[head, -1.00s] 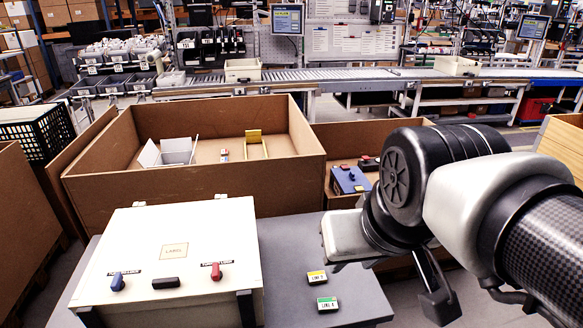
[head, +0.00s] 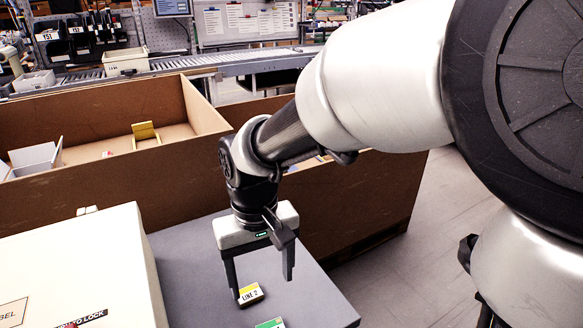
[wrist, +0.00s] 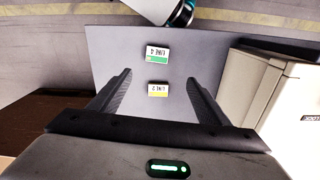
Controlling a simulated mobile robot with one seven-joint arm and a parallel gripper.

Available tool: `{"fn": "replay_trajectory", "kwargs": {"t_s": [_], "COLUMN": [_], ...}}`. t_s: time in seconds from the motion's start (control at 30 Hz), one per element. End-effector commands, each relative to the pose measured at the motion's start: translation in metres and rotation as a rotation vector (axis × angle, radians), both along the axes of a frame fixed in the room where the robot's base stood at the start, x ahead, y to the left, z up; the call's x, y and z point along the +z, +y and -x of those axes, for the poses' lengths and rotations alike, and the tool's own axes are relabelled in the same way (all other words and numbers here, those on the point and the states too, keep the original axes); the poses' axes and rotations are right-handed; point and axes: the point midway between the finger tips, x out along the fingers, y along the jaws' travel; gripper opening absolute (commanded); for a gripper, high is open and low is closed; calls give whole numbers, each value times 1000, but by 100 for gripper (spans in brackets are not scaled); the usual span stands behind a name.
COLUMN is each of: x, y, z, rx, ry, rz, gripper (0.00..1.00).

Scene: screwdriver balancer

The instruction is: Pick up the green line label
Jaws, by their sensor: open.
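The green line label (head: 270,323) is a small white block with a green band, lying on the grey tabletop (head: 190,275) and cut off by the bottom edge in the head view. In the wrist view the green label (wrist: 157,56) shows whole, reading LINE 4, beyond the fingertips. A yellow label (head: 251,296), reading LINE 2, lies beside it and shows between the fingers in the wrist view (wrist: 158,89). My gripper (head: 262,288) is open and points down over the table by the yellow label. Nothing is held between its fingers (wrist: 159,78).
A white case (head: 75,270) stands on the table's left side; in the wrist view it is at the right (wrist: 262,85). A large cardboard bin (head: 130,190) with a yellow holder (head: 146,134) stands behind. The tabletop around the labels is clear.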

Motion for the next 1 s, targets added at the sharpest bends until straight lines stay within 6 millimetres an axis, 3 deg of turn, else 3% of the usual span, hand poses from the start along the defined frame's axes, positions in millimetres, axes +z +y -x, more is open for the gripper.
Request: {"fn": "replay_trajectory", "kwargs": {"t_s": [0.43, 0.83, 1.0], "x": [-95, -125, -152], "y": [-1, -4, -11], "z": [1, 0, 0], "rx": [-1, -2, -2], "ry": [5, 1, 3], "rz": [2, 2, 3], "gripper": [70, 70, 70]}}
